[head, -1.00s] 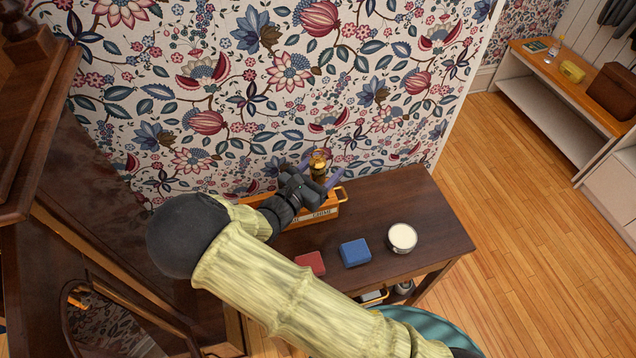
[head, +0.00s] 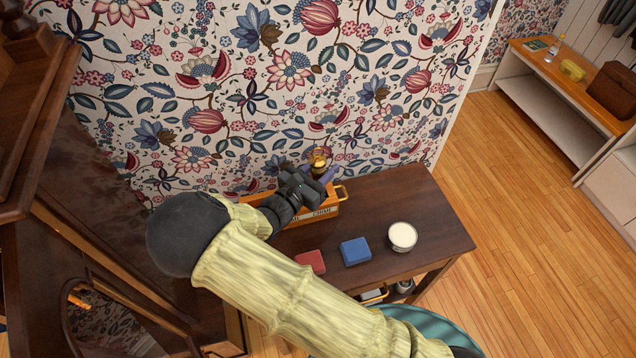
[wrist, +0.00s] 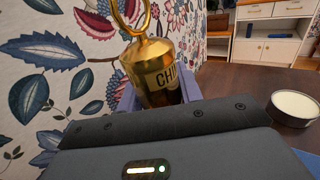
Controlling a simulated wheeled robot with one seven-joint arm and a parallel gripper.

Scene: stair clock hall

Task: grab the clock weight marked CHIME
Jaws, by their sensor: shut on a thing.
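The brass clock weight (wrist: 152,65) has a ring on top and letters reading "CHI" in the wrist view; the rest of the label is hidden. My gripper (head: 321,172) is shut on it, with a purple finger on each side. In the head view the weight's gold top (head: 318,158) shows between the fingers, above the orange tray (head: 330,208). The tray's front has a label reading CHIME at its right end. My wrist hides the weight's lower part, so I cannot tell whether it is clear of the tray.
The tray stands on a dark wooden table (head: 435,205) against the flowered wall. A red block (head: 311,261), a blue block (head: 355,251) and a round white-topped tin (head: 403,236) are in front. A tall dark wooden case (head: 95,190) stands at left. The table's right end is clear.

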